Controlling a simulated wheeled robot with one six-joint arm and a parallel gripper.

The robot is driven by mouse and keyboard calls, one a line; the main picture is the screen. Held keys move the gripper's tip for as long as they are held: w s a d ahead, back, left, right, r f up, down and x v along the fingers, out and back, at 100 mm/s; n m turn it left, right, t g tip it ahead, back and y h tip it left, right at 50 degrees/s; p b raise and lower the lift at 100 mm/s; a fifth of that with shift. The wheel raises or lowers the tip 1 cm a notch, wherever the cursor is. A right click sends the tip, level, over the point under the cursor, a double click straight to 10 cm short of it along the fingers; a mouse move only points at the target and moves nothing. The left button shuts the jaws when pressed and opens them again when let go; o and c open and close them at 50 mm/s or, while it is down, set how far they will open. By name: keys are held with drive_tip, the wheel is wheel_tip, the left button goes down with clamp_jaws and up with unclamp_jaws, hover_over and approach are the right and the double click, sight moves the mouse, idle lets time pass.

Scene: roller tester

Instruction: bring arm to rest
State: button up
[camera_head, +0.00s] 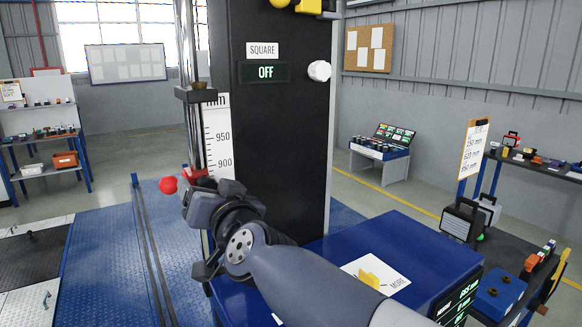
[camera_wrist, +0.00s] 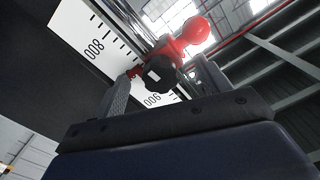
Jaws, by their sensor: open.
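My arm (camera_head: 310,285) reaches from the lower right to the dark column (camera_head: 285,125) in the head view. My gripper (camera_wrist: 164,86) is open in the wrist view, with one finger on each side of a black knob (camera_wrist: 159,73) on a red slider with a red ball (camera_wrist: 195,31). I cannot tell whether the fingers touch the knob. The red ball (camera_head: 168,185) also shows in the head view, just left of my wrist, which hides the fingertips there. The white scale (camera_head: 218,140) stands on the column's left side; the display (camera_head: 265,72) reads OFF under a SQUARE label.
A blue cabinet top (camera_head: 415,240) with a white card and yellow switch lies beneath my forearm. A black shelf (camera_head: 540,170) with tools stands at the right. A white knob (camera_head: 319,71) sticks out of the column. Blue floor plating (camera_head: 105,250) lies open at the left.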

drive_tip(key=n, duration=0.4)
drive_tip(key=shift+n+p, duration=0.3)
drive_tip(key=shift+p, duration=0.1)
